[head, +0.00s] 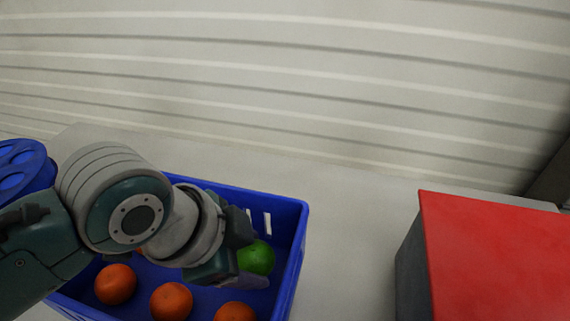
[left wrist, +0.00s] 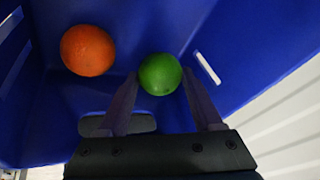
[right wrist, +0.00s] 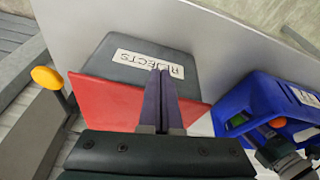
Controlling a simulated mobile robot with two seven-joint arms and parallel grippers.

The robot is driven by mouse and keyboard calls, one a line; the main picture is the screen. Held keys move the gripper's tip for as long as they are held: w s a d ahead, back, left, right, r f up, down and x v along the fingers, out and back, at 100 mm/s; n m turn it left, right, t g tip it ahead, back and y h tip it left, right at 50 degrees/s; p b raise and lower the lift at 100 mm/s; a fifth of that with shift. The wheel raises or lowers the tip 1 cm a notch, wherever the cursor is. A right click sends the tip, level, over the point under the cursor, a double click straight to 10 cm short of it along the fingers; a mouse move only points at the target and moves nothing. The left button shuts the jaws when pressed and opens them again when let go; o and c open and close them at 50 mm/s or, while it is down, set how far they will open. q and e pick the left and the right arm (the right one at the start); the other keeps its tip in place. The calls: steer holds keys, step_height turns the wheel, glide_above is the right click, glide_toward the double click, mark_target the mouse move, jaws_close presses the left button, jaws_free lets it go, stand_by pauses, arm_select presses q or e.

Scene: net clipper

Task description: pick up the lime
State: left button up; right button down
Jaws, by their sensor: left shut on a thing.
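The green lime (head: 259,257) is inside the blue crate (head: 300,232), near its right wall. My left gripper (head: 249,265) reaches into the crate and is shut on the lime. In the left wrist view the lime (left wrist: 159,74) sits between the two fingertips (left wrist: 160,77), one on each side, with the crate's blue inside behind it. The head view hides part of the fingers. My right gripper (right wrist: 161,72) shows only in its own wrist view, with its fingers together and nothing between them, away from the crate.
Several oranges lie in the crate, one (head: 171,301) in front of my left gripper and one (left wrist: 87,50) left of the lime. A red-topped grey box (head: 500,255) stands at right. A REJECTS label (right wrist: 147,62) shows in the right wrist view. Bare surface (head: 350,250) separates crate and box.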

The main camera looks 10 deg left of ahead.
arm_select(q)
step_height(320, 180, up, 18)
steer(key=p, duration=0.5)
step_height(320, 180, up, 20)
steer(key=n+t+y+p, duration=0.1)
steer(key=n+y+p, duration=0.2)
steer(key=n+p, duration=0.5)
glide_above(251, 251)
steer(key=m, duration=0.1)
steer(key=s+a+r+n+g+y+p, duration=0.1)
steer(key=s+a+r+n+y+p, duration=0.2)
steer(key=a+r+n, duration=0.45)
step_height(251, 251, up, 38)
steer(key=w+p, duration=0.1)
steer(key=p, duration=3.7)
steer(key=shift+d+m+p, duration=0.3)
steer(key=shift+m, duration=0.15)
steer(key=shift+f, duration=0.15)
